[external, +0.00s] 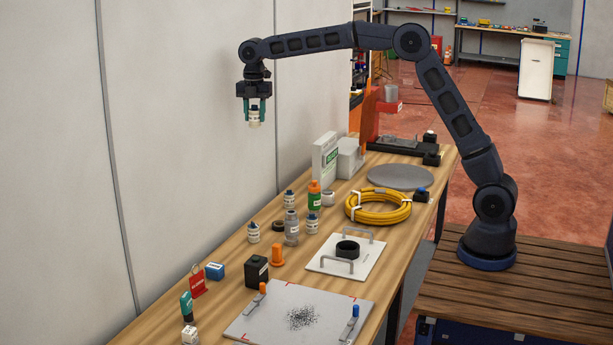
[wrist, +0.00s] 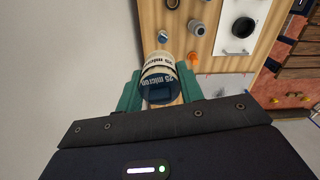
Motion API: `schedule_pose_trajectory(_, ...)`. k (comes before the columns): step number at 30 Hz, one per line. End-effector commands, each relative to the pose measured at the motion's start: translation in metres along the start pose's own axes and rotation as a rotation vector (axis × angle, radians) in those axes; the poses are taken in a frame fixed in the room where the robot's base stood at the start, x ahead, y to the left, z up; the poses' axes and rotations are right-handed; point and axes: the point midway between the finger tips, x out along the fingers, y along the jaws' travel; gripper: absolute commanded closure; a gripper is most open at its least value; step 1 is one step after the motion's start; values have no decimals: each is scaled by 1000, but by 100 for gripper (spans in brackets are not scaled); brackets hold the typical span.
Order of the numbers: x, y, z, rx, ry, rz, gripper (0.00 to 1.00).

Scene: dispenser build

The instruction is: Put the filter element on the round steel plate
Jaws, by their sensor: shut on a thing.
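My gripper (external: 254,108) is raised high over the far-left side of the bench, shut on a white and dark blue filter element (external: 255,120). In the wrist view the green fingers grip the filter element (wrist: 158,72) on both sides; its label appears to read "25 micron". The round steel plate (external: 400,177) is a flat grey disc lying on the bench's far right part, with nothing on it. It is well to the right of and below my gripper. I cannot make it out in the wrist view.
Similar small filter elements (external: 253,232) stand along the bench's left side. A yellow hose coil (external: 378,206) lies in front of the plate. A grey box (external: 350,158), a white-green box (external: 325,160) and a red press (external: 372,115) stand behind and left of it.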

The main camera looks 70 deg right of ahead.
Motion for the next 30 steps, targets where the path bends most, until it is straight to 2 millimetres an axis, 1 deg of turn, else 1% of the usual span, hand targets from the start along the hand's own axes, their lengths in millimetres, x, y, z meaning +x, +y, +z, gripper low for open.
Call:
schedule_pose_trajectory(1, 0, -2, 26, 31, 0, 0, 86)
schedule_pose_trajectory(2, 0, -3, 38, 47, 0, 0, 86)
schedule_pose_trajectory(3, 0, -6, 56, 68, 0, 0, 86)
schedule_pose_trajectory(8, 0, -18, 126, 151, 0, 0, 86)
schedule_pose_trajectory(9, 0, -22, 142, 171, 0, 0, 86)
schedule_pose_trajectory(11, 0, -29, 168, 203, 0, -1, 86)
schedule_pose_trajectory(12, 0, -34, 186, 224, 0, -1, 86)
schedule_pose_trajectory(14, 0, -42, 211, 255, 0, 0, 86)
schedule_pose_trajectory(15, 0, -48, 227, 276, 0, 0, 86)
schedule_pose_trajectory(20, 0, -75, 292, 359, 0, 0, 86)
schedule_pose_trajectory(21, 0, -83, 308, 380, 0, 0, 86)
schedule_pose_trajectory(23, 0, -95, 331, 411, 0, 0, 86)
schedule_pose_trajectory(27, 0, -127, 384, 483, 1, 0, 86)
schedule_pose_trajectory(29, 0, -142, 406, 514, 1, 0, 86)
schedule_pose_trajectory(30, 0, -152, 421, 535, 1, 0, 86)
